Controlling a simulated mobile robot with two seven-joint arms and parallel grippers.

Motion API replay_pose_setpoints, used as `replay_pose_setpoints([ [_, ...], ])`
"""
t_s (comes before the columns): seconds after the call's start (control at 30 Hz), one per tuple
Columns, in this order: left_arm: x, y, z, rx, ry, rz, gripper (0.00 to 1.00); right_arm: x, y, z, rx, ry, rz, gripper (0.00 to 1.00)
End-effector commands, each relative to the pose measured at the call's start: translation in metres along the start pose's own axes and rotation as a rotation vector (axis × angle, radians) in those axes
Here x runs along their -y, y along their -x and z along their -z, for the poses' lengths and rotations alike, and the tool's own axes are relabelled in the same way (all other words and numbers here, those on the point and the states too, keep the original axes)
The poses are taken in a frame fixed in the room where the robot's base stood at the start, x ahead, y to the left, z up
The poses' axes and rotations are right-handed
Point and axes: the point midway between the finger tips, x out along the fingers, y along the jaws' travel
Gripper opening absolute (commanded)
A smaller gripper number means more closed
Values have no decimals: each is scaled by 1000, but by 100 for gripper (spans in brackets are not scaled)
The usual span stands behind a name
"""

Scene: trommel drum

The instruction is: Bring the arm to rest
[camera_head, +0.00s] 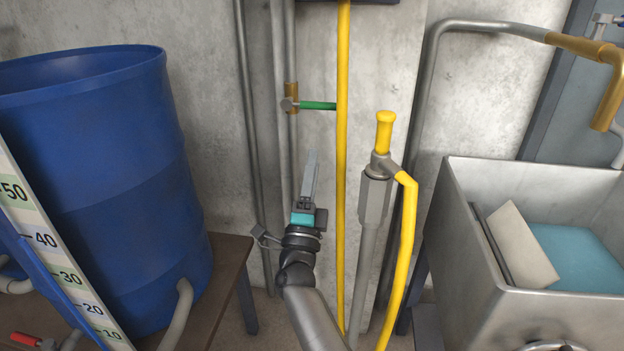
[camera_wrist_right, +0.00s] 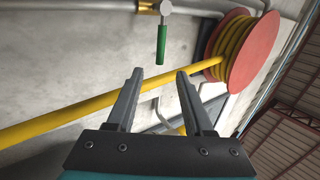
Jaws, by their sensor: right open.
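My right gripper (camera_head: 309,178) shows in the middle of the head view, pointing up in front of the concrete wall. In the right wrist view its two fingers (camera_wrist_right: 156,78) are apart with nothing between them. A green-handled valve (camera_head: 318,105) sits on a thin pipe above and slightly right of the gripper in the head view. The green handle (camera_wrist_right: 161,46) also shows beyond the fingertips in the right wrist view, apart from them. My left gripper is not in view.
A large blue barrel (camera_head: 105,180) stands on a brown table (camera_head: 228,262) at left. A yellow hose (camera_head: 342,170) hangs just right of my gripper, beside a yellow-topped standpipe (camera_head: 374,210). A metal sink (camera_head: 470,240) is at right. A red hose reel (camera_wrist_right: 240,50) shows in the wrist view.

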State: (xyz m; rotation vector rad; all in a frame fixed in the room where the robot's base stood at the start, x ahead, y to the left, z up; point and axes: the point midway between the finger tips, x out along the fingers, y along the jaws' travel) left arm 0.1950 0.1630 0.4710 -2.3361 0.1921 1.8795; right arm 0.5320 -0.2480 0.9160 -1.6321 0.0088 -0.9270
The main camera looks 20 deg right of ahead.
Motion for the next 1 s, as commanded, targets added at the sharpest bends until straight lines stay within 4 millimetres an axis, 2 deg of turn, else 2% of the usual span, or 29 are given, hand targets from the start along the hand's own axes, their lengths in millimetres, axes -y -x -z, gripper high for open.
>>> replay_pose_setpoints([
  [0.7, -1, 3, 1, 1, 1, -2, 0, -6, 5, -3, 19, 18, -14, 52],
  [0.77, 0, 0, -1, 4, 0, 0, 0, -17, 12, -9, 62, 61, -42, 52],
  [0.87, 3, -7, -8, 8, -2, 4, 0, -51, 40, -25, 200, 193, -128, 52],
  [0.97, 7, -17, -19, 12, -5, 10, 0, -99, 90, -40, 404, 377, -243, 52],
  [1.0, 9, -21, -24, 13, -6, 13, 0, -119, 113, -42, 491, 454, -289, 52],
])
